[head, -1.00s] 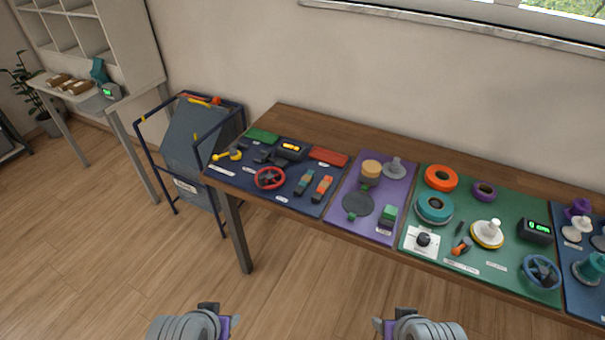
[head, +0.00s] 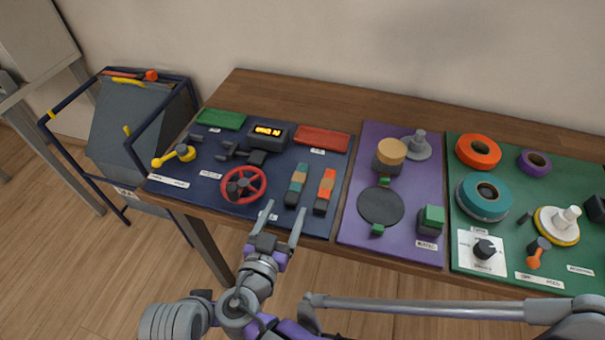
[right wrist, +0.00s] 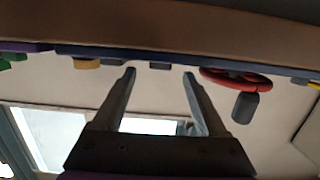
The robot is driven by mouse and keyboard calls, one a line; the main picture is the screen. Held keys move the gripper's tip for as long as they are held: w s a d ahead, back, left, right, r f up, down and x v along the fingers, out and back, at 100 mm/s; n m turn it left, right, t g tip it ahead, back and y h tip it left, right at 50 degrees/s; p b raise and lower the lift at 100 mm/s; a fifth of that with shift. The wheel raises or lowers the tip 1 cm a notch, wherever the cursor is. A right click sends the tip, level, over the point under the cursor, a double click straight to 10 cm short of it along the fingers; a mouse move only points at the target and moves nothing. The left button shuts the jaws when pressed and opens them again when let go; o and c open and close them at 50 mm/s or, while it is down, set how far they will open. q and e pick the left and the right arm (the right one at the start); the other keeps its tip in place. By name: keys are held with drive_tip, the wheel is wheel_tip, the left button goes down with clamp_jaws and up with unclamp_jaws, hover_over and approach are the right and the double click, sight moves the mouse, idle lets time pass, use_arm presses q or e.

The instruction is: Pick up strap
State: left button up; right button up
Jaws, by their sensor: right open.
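I cannot tell which is the strap meant. My right gripper (head: 285,210) is open and empty at the mat's front edge, just in front of the teal and brown piece. In the right wrist view its fingers (right wrist: 159,76) are spread with nothing between them, and the mat's objects appear upside down.
A red handwheel (head: 244,185) stands on the navy mat (head: 190,193) left of the strap-like pieces and shows in the right wrist view (right wrist: 236,78). A purple mat (head: 410,232) and a green mat (head: 560,165) with fixtures lie to the right. The wooden table (head: 290,90) is bare at the back.

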sight(290, 202)
drive_tip(key=x, duration=0.4)
drive_tip(key=shift+d+r+b, duration=0.1)
drive_tip(key=shift+b, duration=0.3)
drive_tip(key=b+x, duration=0.1)
drive_tip(key=x, duration=0.5)
use_arm(q)
drive_tip(key=shift+s+f, duration=0.25)
drive_tip(key=shift+f, duration=1)
use_arm(e)
clamp_jaws()
